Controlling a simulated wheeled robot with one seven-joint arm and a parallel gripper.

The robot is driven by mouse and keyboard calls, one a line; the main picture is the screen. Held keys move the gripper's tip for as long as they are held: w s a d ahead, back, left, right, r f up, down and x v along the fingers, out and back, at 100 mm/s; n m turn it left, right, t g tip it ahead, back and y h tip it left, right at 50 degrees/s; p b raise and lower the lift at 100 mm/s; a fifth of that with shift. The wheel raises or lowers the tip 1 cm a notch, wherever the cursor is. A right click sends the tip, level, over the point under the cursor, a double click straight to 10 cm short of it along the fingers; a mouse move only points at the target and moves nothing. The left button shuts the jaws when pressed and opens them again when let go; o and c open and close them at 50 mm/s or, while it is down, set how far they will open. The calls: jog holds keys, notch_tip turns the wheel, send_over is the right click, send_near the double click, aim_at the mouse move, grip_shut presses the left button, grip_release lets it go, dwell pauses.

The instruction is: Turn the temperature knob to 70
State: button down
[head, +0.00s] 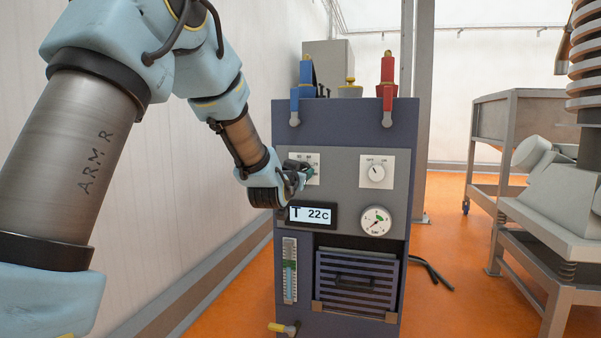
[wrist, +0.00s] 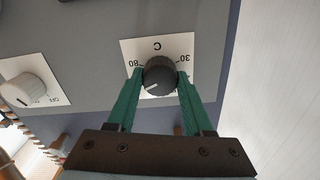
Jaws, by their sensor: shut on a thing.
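The temperature knob (wrist: 160,78) is a dark round knob on a white plate marked C, 80 and 30, seen upside down in the wrist view. Its white pointer line points to the lower left there. My gripper (wrist: 160,75) has its two green fingers on either side of the knob, shut on it. In the head view my gripper (head: 303,174) covers the knob and part of its white plate (head: 312,160) at the upper left of the panel. The display (head: 312,215) below reads T 22c.
An off/on knob (head: 376,174) is right of the temperature plate, also at left in the wrist view (wrist: 27,90). Below it is a bar gauge (head: 374,221). Blue (head: 306,80) and red (head: 388,80) valves stand on top. A wall is close on the left.

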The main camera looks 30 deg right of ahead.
jog(key=shift+f, duration=0.15)
jog(key=shift+c, duration=1.5)
grip_release()
jog(key=shift+a, duration=0.1)
jog(key=v, duration=1)
jog(key=shift+s+a+p, duration=0.2)
jog(key=shift+s+p, duration=0.15)
jog(key=shift+p, duration=0.1)
